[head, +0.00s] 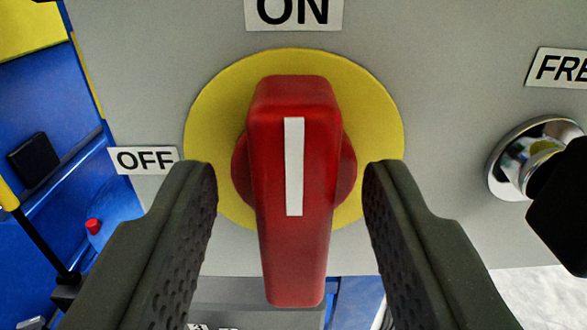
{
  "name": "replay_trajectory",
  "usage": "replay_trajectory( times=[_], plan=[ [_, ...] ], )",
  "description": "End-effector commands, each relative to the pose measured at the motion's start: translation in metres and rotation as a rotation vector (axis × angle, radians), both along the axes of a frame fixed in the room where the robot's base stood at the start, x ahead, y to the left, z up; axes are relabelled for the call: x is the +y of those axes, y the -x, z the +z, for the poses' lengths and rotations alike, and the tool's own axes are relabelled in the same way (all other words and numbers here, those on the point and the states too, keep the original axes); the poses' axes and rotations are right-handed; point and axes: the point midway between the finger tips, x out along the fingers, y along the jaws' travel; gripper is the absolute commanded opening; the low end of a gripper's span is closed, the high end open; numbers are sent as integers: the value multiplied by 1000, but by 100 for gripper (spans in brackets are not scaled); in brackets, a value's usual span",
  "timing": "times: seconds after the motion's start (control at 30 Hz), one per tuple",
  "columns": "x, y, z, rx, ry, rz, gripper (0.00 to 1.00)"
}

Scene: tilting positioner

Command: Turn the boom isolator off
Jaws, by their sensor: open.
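The boom isolator is a red rotary handle (268,210) on a yellow round plate (218,105), set on a grey panel (160,60). The handle stands upright, its white stripe vertical and in line with the ON label (293,12) above. The OFF label (144,160) is to the left of the yellow plate. My gripper (290,185) is open, with one dark ribbed finger on each side of the handle. Gaps show between both fingers and the handle. The fingers cover the lower sides of the yellow plate.
A chrome fitting (505,160) with a black lever (565,205) sits to the right, under a partly cut-off label (560,68). Blue and yellow machinery (40,90) lies past the panel's left edge. Pale ground shows at lower right.

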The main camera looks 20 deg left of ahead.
Motion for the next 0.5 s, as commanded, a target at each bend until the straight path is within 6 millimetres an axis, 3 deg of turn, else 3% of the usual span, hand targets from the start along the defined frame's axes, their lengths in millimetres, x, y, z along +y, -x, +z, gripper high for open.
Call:
replay_trajectory(
  times=[0.5],
  plan=[
    [1, -6, 1, -2, 3, -6, 42]
  ],
)
